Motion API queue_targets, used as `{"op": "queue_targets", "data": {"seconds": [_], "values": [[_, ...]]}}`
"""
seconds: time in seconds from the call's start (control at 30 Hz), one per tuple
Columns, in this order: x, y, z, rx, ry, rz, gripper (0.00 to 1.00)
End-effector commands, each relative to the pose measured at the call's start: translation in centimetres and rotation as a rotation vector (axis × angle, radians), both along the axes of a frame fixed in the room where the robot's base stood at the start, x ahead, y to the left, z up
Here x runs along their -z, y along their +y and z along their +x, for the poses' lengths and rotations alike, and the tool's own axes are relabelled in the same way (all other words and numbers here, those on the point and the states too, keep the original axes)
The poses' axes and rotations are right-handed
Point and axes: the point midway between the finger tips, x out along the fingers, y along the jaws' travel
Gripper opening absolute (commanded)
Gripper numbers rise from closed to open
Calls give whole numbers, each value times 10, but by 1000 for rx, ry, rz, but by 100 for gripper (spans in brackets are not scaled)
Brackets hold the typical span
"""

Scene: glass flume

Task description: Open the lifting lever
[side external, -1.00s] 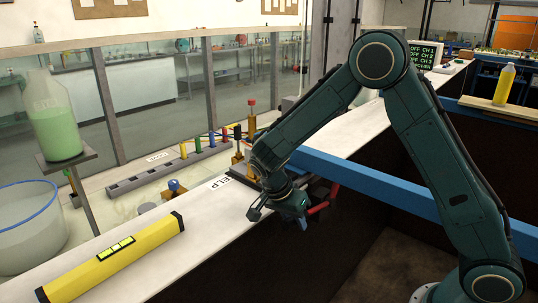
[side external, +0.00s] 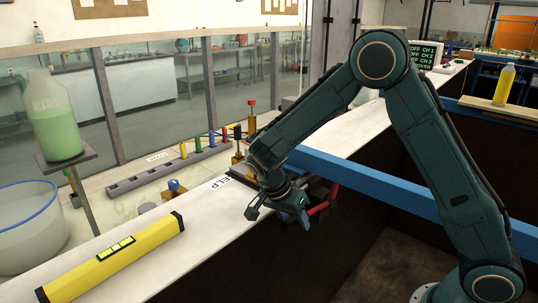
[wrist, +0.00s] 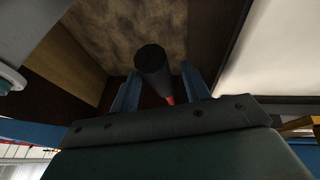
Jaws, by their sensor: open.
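The lifting lever shows in the side view as a red part (side external: 319,208) beside the bench front, partly hidden by my gripper (side external: 303,219). In the wrist view, a dark round-ended handle (wrist: 152,62) with a bit of red (wrist: 169,99) below it appears between the two blue fingers of my gripper (wrist: 160,72). The fingers are spread apart, with a visible gap on the right side of the handle. The left finger appears close to the handle; I cannot tell whether they touch.
A long blue rail (side external: 400,190) runs behind my gripper. A yellow spirit level (side external: 105,262) lies on the white ledge (side external: 190,248). A row of coloured valves (side external: 197,145) stands behind the ledge. There is open space below my gripper.

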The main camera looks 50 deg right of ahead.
Motion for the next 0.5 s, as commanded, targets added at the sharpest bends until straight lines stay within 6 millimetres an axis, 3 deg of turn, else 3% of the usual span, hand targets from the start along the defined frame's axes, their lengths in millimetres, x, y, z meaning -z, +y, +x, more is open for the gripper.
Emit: {"op": "queue_targets", "data": {"seconds": [0.5], "values": [[-69,30,13,-1,-5,3,47]]}}
